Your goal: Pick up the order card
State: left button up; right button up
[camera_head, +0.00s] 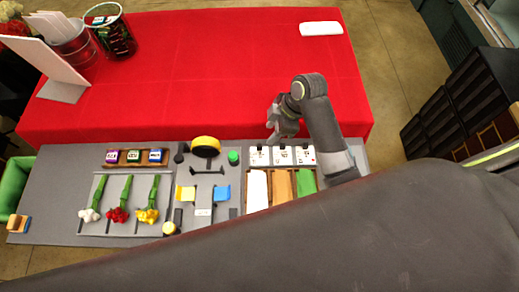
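Three small white cards with dark print, a left one (260,157), a middle one (283,157) and a right one (305,157), stand in a row on the grey bench. A small white plate or card (203,212) lies lower on the bench. I cannot tell which of these is the order card. My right gripper (273,127) is just above the printed cards in the picture, near the bench's back edge. Its fingers are small and dark, so whether they are open or hold anything is unclear. My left gripper is not in view.
White, orange and green sheets (282,187) lie below the cards. A tray (100,226) with three flowers, a yellow roll (206,143) and a green lid (233,157) are farther left. A white board (45,58) stands on the red table (220,80), whose middle is clear.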

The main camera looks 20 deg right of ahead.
aim_at(260, 145)
jog(key=x, duration=0.4)
jog(key=shift+w+f+p, duration=0.25)
jog(key=shift+w+p, duration=0.05)
jog(key=shift+p, duration=0.05)
jog(key=shift+f, duration=0.1)
jog(key=shift+a+f+p, duration=0.15)
jog(key=shift+f+p, duration=0.2)
jog(key=shift+f, duration=0.05)
jog(key=x, duration=0.1)
jog(key=p+x, duration=0.1)
jog(key=x, duration=0.1)
jog(key=shift+w+d, duration=0.1)
jog(key=shift+d, duration=0.15)
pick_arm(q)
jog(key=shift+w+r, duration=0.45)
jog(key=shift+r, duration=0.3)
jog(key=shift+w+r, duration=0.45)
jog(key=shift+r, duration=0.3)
pick_arm(e)
jog(key=shift+x, duration=0.75)
jog(key=shift+c, duration=0.3)
grip_shut()
